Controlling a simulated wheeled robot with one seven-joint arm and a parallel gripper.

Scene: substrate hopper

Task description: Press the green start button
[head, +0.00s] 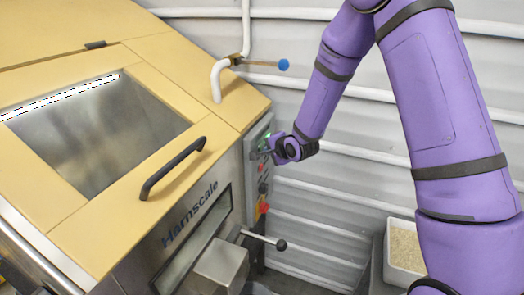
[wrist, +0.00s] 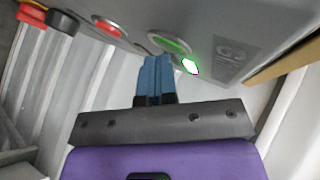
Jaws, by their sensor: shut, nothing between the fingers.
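The green start button (wrist: 170,43) is a round green cap in a pale ring on the grey control panel (wrist: 215,25), seen at a slant in the wrist view. My gripper (wrist: 157,60) has its blue fingers together, with nothing between them. The fingertips point at the panel just below and left of the green button in the wrist view. I cannot tell whether they touch it. A bright green-edged white light (wrist: 189,66) glows beside the button. In the head view, my gripper (head: 267,152) is at the upper part of the panel and partly hides the controls.
A red button (wrist: 108,28), a black knob (wrist: 62,22) and a red switch (wrist: 30,14) share the panel. The yellow hopper lid (head: 225,100) has a black handle (head: 172,168). A black-knobbed lever (head: 264,239) juts out below. A bin of grains (head: 405,248) stands at right.

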